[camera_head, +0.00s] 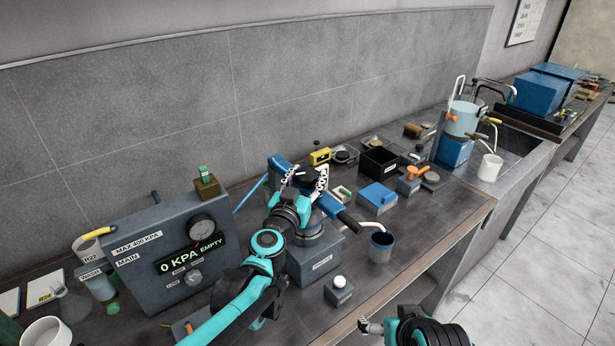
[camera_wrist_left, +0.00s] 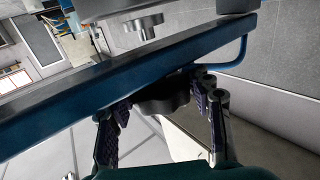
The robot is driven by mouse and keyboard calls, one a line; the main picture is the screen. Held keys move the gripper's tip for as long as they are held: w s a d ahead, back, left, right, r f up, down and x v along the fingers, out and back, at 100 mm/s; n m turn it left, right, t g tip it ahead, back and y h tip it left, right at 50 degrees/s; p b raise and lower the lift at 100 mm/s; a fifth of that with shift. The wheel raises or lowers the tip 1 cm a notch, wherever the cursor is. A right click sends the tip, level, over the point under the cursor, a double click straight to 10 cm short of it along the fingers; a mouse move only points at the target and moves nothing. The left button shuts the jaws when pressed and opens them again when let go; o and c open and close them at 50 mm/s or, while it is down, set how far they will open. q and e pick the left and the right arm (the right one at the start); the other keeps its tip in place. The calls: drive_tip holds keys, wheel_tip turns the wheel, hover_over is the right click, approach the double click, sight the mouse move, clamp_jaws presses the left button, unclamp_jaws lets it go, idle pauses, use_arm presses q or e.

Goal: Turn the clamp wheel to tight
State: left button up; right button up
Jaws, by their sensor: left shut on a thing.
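The clamp wheel is a dark lobed knob (camera_wrist_left: 163,98) on a blue crossbar (camera_wrist_left: 60,108) in the left wrist view. In the head view the blue crossbar (camera_head: 338,211) spans a grey block, and the wheel is largely hidden by the gripper. My left gripper (camera_head: 305,180) is at the wheel; in the left wrist view its fingers (camera_wrist_left: 160,110) stand on either side of it, shut on it. My right gripper (camera_head: 372,326) is at the bottom edge of the head view, away from the wheel, its fingers too small and partly cut off to judge.
A grey gauge panel (camera_head: 160,255) reading "0 KPA EMPTY" stands left of my left arm. A dark blue cup (camera_head: 381,246) and a block with a white ball (camera_head: 339,290) stand near the bench front. Blue (camera_head: 377,195) and black (camera_head: 380,161) boxes sit right of the crossbar.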

sight(296, 181)
use_arm(q)
drive_tip(key=shift+m+g+h, duration=0.4)
drive_tip(key=shift+m+h, duration=0.3)
drive_tip(key=shift+h, duration=0.3)
drive_tip(key=m+g+h, duration=0.2)
drive_tip(key=m+h, duration=0.1)
drive_tip(key=h, duration=0.1)
drive_tip(key=shift+w+a+g, duration=0.1)
drive_tip(key=shift+g, duration=0.3)
drive_tip(key=shift+m+g+h, duration=2.2)
drive_tip(key=shift+m+g, duration=0.1)
drive_tip(key=shift+g, duration=0.4)
drive_tip(key=shift+s+d+g, duration=0.2)
drive_tip(key=shift+g, duration=0.1)
drive_tip(key=o, duration=1.2)
drive_tip(key=shift+v, duration=3.75)
